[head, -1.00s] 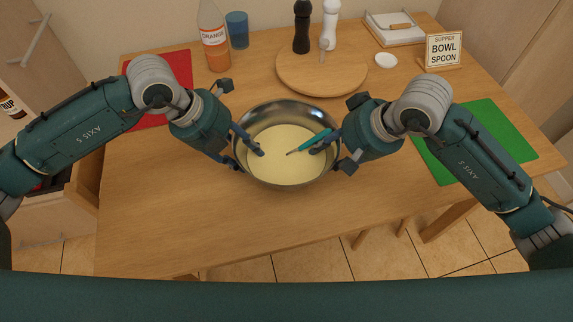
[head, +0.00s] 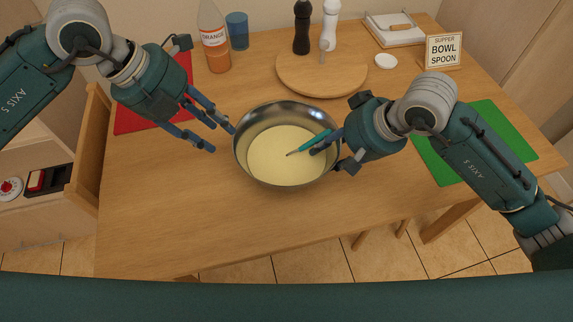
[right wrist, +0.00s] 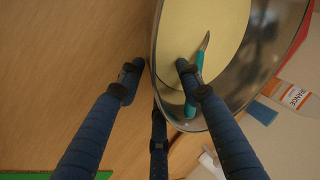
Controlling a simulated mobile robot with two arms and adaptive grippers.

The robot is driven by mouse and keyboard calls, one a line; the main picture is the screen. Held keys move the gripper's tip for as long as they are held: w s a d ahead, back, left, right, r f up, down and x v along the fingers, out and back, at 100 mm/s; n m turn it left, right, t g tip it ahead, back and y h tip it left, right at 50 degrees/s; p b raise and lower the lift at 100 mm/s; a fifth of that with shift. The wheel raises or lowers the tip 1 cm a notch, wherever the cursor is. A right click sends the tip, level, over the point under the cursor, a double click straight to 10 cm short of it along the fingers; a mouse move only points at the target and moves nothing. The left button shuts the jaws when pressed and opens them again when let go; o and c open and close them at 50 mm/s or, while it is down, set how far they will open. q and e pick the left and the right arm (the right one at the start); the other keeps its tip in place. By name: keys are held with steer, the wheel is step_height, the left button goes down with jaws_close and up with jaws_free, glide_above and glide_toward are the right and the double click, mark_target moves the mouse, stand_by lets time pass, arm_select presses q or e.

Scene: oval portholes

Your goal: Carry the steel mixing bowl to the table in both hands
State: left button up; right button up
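The steel mixing bowl (head: 243,165) stands on the wooden table (head: 190,220) with pale yellow contents. A teal-handled utensil (head: 308,144) leans in it, its handle towards the right rim. It also shows in the right wrist view (right wrist: 196,78). My left gripper (head: 221,138) is open and empty, just left of the bowl and apart from it. My right gripper (head: 334,158) straddles the bowl's right rim. In the right wrist view one finger is inside the bowl and the others are outside. Whether they press on the wall I cannot tell.
A red mat (head: 140,118) lies left and a green mat (head: 490,150) right. Behind the bowl are a round board (head: 340,80), an orange bottle (head: 215,45), a blue cup (head: 237,30), two mills and a sign (head: 443,50). The table's front is clear. A drawer (head: 90,150) stands open at left.

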steer(key=v, duration=1.1)
steer(key=shift+s, duration=0.1)
steer(key=shift+s+f, duration=0.1)
steer(key=shift+f, duration=0.05)
